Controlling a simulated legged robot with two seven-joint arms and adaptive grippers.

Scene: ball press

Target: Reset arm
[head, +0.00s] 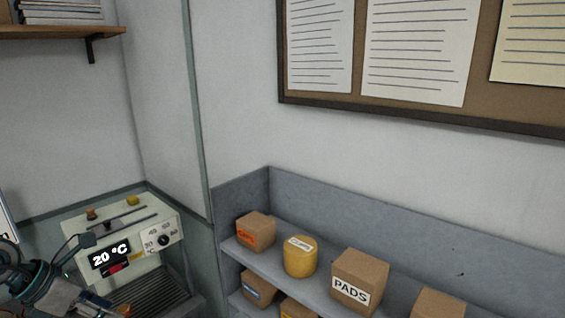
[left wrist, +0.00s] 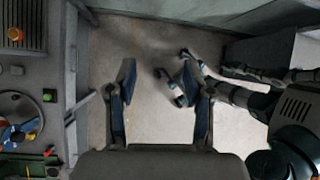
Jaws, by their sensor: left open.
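In the head view, my left arm comes in at the lower left corner, in front of the machine; its gripper cannot be made out clearly there. Dark jointed links of mine enter from the right in that view. They end in what looks like my right gripper (left wrist: 175,78), partly hidden behind a left finger, its jaw state unclear. A pale machine (head: 150,217) stands at the lower left, its display reading 20 °C.
A grey shelf unit (head: 237,186) at the lower right holds several cardboard boxes, one marked PADS (head: 360,276), and a yellow round container (head: 300,260). A notice board (head: 330,107) hangs above.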

